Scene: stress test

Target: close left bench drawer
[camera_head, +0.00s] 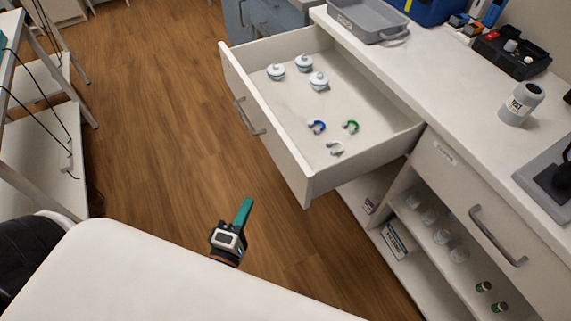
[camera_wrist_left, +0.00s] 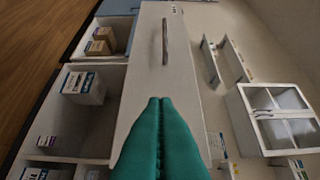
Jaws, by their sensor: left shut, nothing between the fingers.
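The left bench drawer (camera_head: 300,110) is pulled far out from the bench in the head view, with a grey bar handle (camera_head: 249,116) on its white front. Inside it lie several white lidded pots (camera_head: 303,63) and small rings or clips in blue, green and white (camera_head: 350,127). My left gripper (camera_head: 245,205), with teal fingers, is shut and empty, apart from the drawer front and over the floor in the picture. In the left wrist view the shut fingertips (camera_wrist_left: 160,101) point toward a white drawer front with a handle (camera_wrist_left: 165,42). My right gripper is not in view.
Wooden floor (camera_head: 150,120) lies clear left of the open drawer.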

